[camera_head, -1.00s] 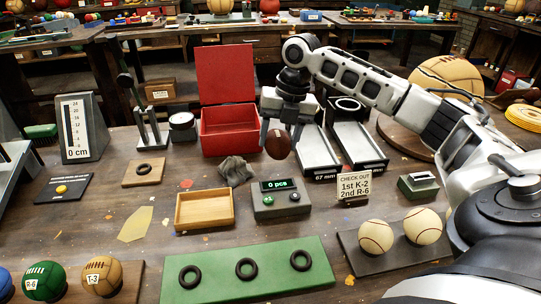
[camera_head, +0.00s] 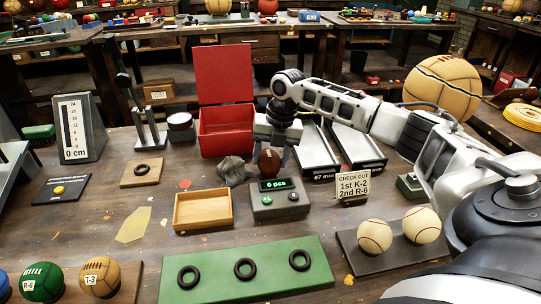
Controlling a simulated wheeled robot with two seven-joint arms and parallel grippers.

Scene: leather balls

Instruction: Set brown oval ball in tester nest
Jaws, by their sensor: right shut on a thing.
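The brown oval ball (camera_head: 269,162) is held between the fingers of my right gripper (camera_head: 270,153), which points down. It hangs just behind the grey counter box reading "0 pcs" (camera_head: 278,199); I cannot tell its height above the table. At the left, a black ring (camera_head: 143,169) lies on a small wooden board (camera_head: 131,181), empty. It may be the tester nest, but no label shows. A lever stand (camera_head: 147,128) and a gauge reading "0 cm" (camera_head: 80,127) stand behind it. My left gripper is out of view.
A red open box (camera_head: 228,133) stands behind the grey cloth (camera_head: 233,170). A wooden tray (camera_head: 203,211) and a green mat (camera_head: 217,270) with empty rings lie in front. Two cream balls (camera_head: 375,235) sit at the right, and metal chutes (camera_head: 318,150) stand beside my right gripper.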

